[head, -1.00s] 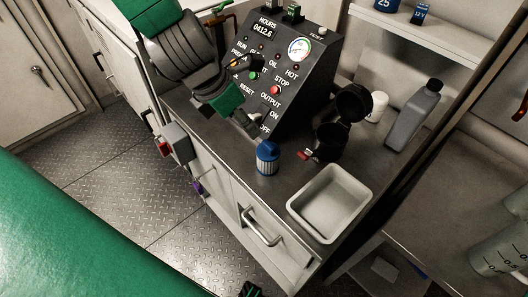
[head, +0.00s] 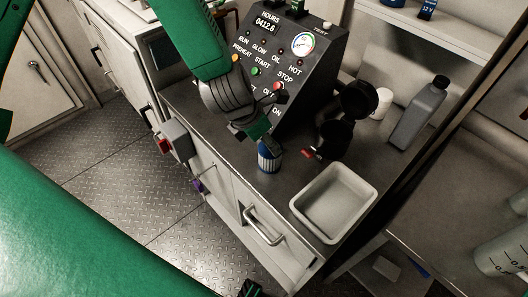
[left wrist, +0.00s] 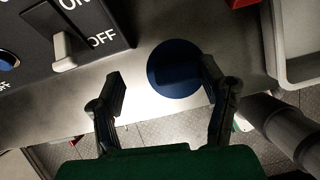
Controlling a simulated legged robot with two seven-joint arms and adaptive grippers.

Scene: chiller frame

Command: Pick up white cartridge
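A small cartridge with a blue cap and a white ribbed body (head: 268,160) stands upright on the bench. A plain white cylinder (head: 381,104) stands farther back, behind the black housing. I cannot tell by name alone which one is the white cartridge. My left gripper (head: 263,140) is just above the blue-capped one and partly hides its top. In the left wrist view, the open left fingers (left wrist: 165,80) are spread with the round blue cap (left wrist: 178,62) ahead between them; contact is not visible. A dark tip at the bottom edge, probably my right gripper (head: 250,289), barely shows.
The control panel (head: 290,60) stands close behind my left gripper. A black housing with an open lid (head: 335,135), a grey bottle (head: 418,115) and an empty pale tray (head: 333,238) are to the right. A grey box (head: 175,138) juts from the bench's left side.

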